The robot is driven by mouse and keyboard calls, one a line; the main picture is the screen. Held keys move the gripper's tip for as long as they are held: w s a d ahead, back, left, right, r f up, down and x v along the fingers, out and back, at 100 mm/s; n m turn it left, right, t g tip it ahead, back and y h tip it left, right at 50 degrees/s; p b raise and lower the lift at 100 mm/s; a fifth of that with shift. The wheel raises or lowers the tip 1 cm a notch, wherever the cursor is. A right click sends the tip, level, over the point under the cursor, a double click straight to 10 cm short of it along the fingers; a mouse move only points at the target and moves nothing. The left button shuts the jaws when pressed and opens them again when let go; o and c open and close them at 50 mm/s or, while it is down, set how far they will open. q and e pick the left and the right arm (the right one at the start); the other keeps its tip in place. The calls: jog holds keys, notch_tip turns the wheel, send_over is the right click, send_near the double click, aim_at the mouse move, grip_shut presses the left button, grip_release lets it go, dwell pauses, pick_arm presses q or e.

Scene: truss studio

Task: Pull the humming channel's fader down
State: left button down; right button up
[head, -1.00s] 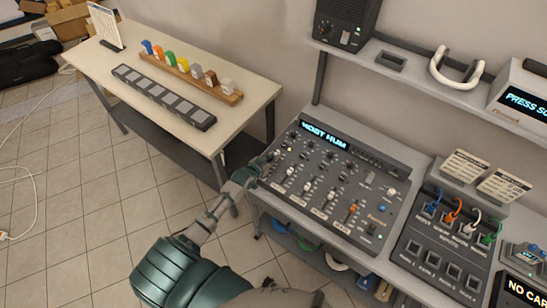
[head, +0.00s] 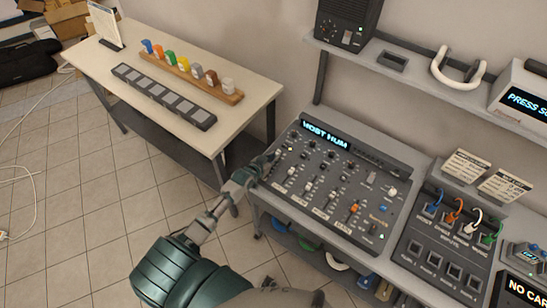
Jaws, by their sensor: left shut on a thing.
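The grey mixing desk (head: 335,215) stands on the bench at right of centre. Its lit display (head: 325,136) seems to read "HOST HUM". Several faders run across the desk; white caps (head: 308,187) show in the middle and an orange cap (head: 354,208) shows on the right. My left gripper (head: 267,160) is at the desk's left edge, at the leftmost channel. It is shut on what looks like that channel's fader cap, which its fingers mostly hide. My right gripper is not in view.
A patch panel (head: 440,245) with coloured plugs sits right of the desk. A shelf (head: 420,82) with a speaker (head: 346,22) and a white headband runs above.

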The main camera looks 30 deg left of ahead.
pick_arm(q)
jog(key=shift+w+a+r, duration=0.15)
jog(key=shift+w+r, duration=0.05)
jog(key=shift+r, duration=0.2)
jog(key=c, duration=1.1)
grip_release()
jog(key=shift+s+f, duration=0.1)
jog(key=shift+s, duration=0.05)
jog(key=v, duration=1.2)
jog(key=shift+f, duration=0.15)
